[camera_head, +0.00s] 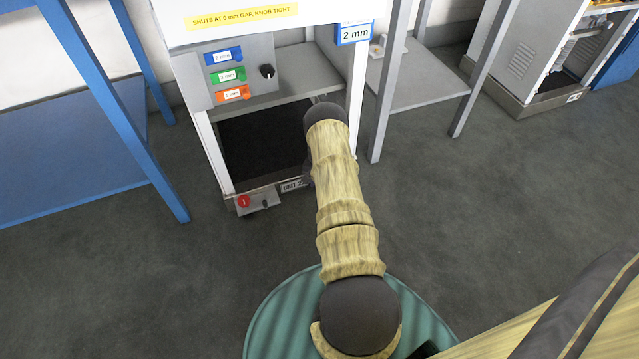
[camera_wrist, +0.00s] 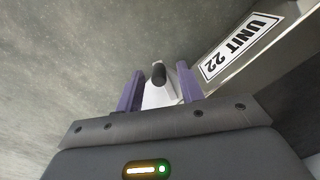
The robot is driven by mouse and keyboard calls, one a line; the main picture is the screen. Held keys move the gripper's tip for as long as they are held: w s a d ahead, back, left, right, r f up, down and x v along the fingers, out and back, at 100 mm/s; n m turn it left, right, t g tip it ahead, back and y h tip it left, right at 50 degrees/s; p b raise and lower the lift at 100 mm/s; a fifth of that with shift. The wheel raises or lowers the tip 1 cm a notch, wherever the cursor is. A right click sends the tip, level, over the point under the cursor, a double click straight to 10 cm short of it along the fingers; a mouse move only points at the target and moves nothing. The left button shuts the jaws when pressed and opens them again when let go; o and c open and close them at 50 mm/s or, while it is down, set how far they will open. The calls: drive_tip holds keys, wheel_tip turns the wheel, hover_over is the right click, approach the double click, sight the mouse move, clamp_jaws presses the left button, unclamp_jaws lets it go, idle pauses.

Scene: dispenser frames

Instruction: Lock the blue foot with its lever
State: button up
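In the wrist view my gripper (camera_wrist: 160,88) is open, its two purple fingers apart. A short black-tipped lever (camera_wrist: 158,73) shows between the fingers, near their tips, with a gap on each side. A pale bracket (camera_wrist: 157,96) shows below and behind it. No blue shows on this bracket, so I cannot confirm it is the blue foot. In the head view my arm hides my gripper and the right front corner of the unit. A foot bracket with a red disc (camera_head: 243,202) and a black lever (camera_head: 265,203) shows at the unit's left front corner.
The white UNIT 22 label (camera_wrist: 240,46) is on the unit's base rail beside the gripper. The unit's panel (camera_head: 230,72) has blue, green and orange tags. A blue table (camera_head: 75,185) stands left and a grey stand (camera_head: 425,85) right. The dark floor in front is clear.

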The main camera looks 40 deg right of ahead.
wheel_tip(320, 180, up, 18)
drive_tip(key=p, duration=0.8)
drive_tip(key=shift+f, duration=0.25)
